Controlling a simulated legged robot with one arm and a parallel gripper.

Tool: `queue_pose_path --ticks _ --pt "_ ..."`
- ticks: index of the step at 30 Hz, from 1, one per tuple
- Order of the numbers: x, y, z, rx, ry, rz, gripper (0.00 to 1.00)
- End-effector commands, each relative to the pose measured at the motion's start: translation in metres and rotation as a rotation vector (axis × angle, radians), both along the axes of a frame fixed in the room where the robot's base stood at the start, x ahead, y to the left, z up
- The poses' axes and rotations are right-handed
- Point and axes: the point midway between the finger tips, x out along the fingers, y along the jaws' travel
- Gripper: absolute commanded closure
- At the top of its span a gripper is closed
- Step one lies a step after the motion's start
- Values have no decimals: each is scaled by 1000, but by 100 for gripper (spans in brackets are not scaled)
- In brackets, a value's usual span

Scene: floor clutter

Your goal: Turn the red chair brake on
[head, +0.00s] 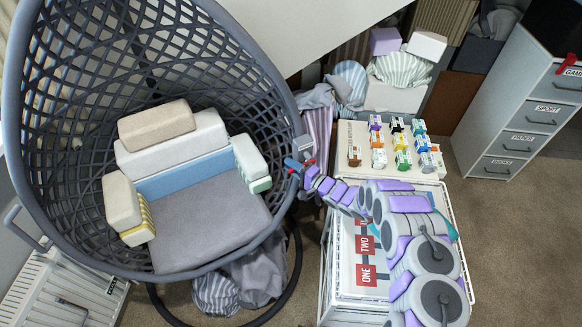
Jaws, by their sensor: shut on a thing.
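The chair is a dark grey woven hanging-style seat (262,85) at the left, with a grey cushion (210,220) inside. A small red part (291,163), which looks like the chair brake, sits at the right rim of the seat, close to a bluish-grey piece (302,143). My gripper (298,169), at the end of my purple and grey arm, is at this rim and shut on the red part. The fingers and the red part overlap and are small, so the exact grip and the brake's position cannot be told.
A white rack (325,270) with red number labels stands under my arm. A pale board with several small coloured boxes (402,142) is behind it. Grey drawers (530,112) stand at the right. Cloths (255,278) lie below the chair. Carpet is clear at lower right.

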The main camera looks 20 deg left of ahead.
Motion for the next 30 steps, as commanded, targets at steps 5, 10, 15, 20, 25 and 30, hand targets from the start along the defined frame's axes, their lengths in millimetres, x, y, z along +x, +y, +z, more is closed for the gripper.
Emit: queue_pose_path --ticks 5,10,15,20,25,30 --pt "3 -4 -2 -2 6 -12 100" --pt "4 -5 -2 -3 5 -12 70" --pt "1 -3 -1 -2 3 -8 55" --pt "0 0 -1 -4 1 -5 55" --pt "-1 -5 -1 -5 2 -5 55" --pt "-9 -30 -2 -6 6 -8 55"
